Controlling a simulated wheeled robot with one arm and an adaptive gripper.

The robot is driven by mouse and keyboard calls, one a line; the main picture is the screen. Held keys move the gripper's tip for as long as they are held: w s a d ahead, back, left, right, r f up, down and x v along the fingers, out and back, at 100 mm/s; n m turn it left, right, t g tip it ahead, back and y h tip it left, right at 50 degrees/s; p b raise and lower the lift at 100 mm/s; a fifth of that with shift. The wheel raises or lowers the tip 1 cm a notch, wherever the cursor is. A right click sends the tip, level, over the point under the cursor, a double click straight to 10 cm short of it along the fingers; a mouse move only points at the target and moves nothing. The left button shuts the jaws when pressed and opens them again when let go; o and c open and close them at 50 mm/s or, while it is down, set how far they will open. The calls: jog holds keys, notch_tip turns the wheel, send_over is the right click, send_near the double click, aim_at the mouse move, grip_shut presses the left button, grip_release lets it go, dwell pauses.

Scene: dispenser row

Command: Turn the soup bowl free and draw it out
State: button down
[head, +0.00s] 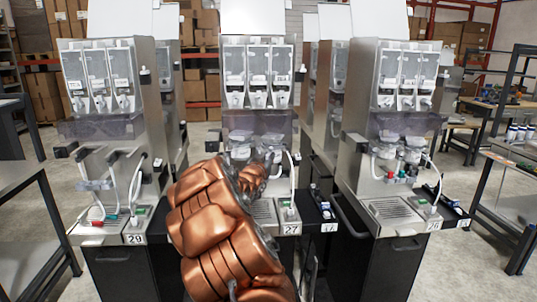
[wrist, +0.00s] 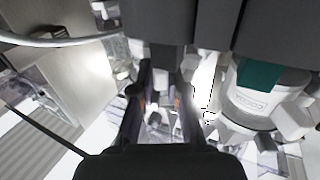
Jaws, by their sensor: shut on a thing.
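In the head view my copper-coloured arm reaches to the middle dispenser (head: 259,75), numbered 27. My gripper (wrist: 163,75) shows in the wrist view with two dark fingers close together, shut on a small part under the dispenser. This seems to be part of the soup bowl, but most of it is hidden between and beyond the fingers. In the head view pale bowls (head: 272,143) sit below the middle dispenser's canisters, and my arm partly hides that area. A white vessel with a teal band (wrist: 262,92) stands right of the fingers in the wrist view, apart from them.
Similar dispensers stand at left (head: 105,85) and right (head: 405,80). A white hose (wrist: 50,42) crosses the wrist view's upper left. A drip tray (head: 262,212) lies below the middle bowls.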

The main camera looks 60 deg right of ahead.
aim_at(276, 158)
jog(key=shift+s+d+r+t+b, duration=0.2)
jog(key=shift+s+r+t+b, duration=0.3)
jog(key=shift+b, duration=1.15)
jog(key=shift+s+d+n+t+b, duration=0.15)
jog(key=shift+n+t+b, duration=0.6)
jog(key=shift+b, duration=2.5)
jog(key=shift+s+d+f+n+t+y+b, duration=0.15)
jog(key=shift+n+t+y+b, duration=0.25)
jog(key=shift+b, duration=0.7)
jog(key=shift+s+a+f+n+t+y+b, duration=0.15)
jog(key=shift+t+y+b, duration=0.25)
jog(key=shift+b, duration=0.65)
jog(key=shift+s+d+n+t+y+b, duration=0.3)
jog(key=shift+n+t+y+b, duration=0.1)
jog(key=shift+n+t+b, duration=0.3)
jog(key=shift+d+f+n+t+y+p, duration=0.1)
jog(key=shift+f+n+t+y+p, duration=0.05)
jog(key=shift+n+t+y+p, duration=0.4)
jog(key=shift+f, duration=0.2)
jog(key=shift+a+f+b, duration=0.15)
jog(key=shift+a+b, duration=0.1)
jog(key=shift+b, duration=0.3)
jog(key=shift+b+v, duration=1.2)
jog(key=shift+v, duration=0.15)
